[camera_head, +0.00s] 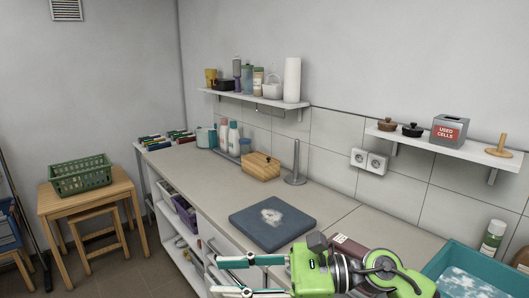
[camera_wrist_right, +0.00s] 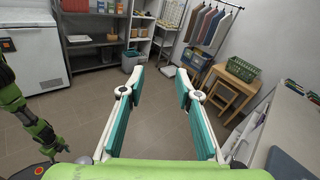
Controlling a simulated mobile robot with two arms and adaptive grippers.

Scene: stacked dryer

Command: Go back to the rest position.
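My right gripper (camera_head: 217,277) comes in at the bottom of the head view, above the front edge of the worktop, with its fingers pointing left. In the right wrist view its two teal and white fingers (camera_wrist_right: 160,84) stand wide apart with nothing between them, only the floor behind. A green arm, which looks like my left one, shows at the left edge of the right wrist view.
The worktop (camera_head: 215,178) holds a dark blue slab (camera_head: 272,235) close behind my right gripper, a wooden box (camera_head: 261,170) and a metal post (camera_head: 295,165). A teal tub (camera_head: 440,262) stands at right. A wooden table (camera_head: 118,188) with a green basket (camera_head: 80,177) stands left. Open floor lies between.

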